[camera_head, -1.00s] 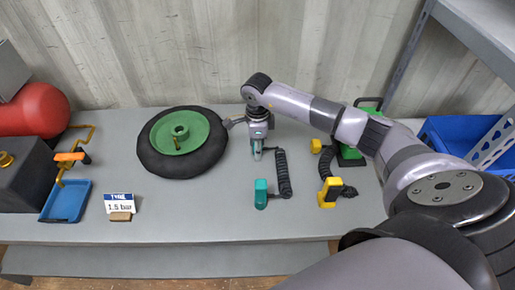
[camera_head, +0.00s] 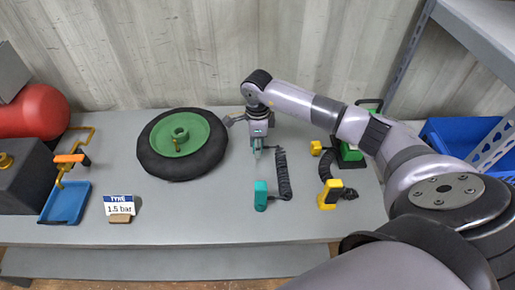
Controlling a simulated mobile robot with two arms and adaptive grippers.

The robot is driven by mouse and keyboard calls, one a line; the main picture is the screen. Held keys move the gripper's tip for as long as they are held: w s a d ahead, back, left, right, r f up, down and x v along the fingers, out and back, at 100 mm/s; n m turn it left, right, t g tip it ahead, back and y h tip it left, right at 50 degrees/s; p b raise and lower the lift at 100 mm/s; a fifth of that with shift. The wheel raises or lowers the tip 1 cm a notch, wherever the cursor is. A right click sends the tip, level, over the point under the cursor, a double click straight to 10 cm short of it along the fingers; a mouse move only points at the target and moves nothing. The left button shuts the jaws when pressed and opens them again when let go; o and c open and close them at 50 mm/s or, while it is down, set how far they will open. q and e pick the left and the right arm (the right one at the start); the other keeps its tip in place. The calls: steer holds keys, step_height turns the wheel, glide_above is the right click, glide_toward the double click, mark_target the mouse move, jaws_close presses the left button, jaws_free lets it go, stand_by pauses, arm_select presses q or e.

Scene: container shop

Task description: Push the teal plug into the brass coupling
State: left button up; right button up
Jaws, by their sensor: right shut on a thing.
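My right gripper (camera_head: 257,151) points down over the middle of the bench, just right of the tyre. It is shut on the teal plug, which is small and mostly hidden by the fingers. A black coiled hose (camera_head: 283,175) runs from beside the fingertips to a teal handpiece (camera_head: 261,196) lying nearer the front. The brass coupling (camera_head: 6,160) shows at the far left edge, on the dark box beside the red tank, well apart from the gripper. My left gripper is not in view.
A tyre on a green rim (camera_head: 215,155) lies between gripper and coupling. The red tank (camera_head: 38,112), an orange-handled yellow pipe (camera_head: 70,158), a blue tray (camera_head: 66,203) and a sign (camera_head: 119,205) stand left. A yellow handpiece (camera_head: 330,193) and yellow plug (camera_head: 316,148) lie right. The bench front is clear.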

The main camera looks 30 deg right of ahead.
arm_select(q)
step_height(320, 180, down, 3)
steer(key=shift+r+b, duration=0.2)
steer(key=shift+b, duration=1.05)
arm_select(e)
step_height(320, 180, up, 19)
steer(key=shift+f, duration=0.15)
steer(key=shift+s+f, duration=0.1)
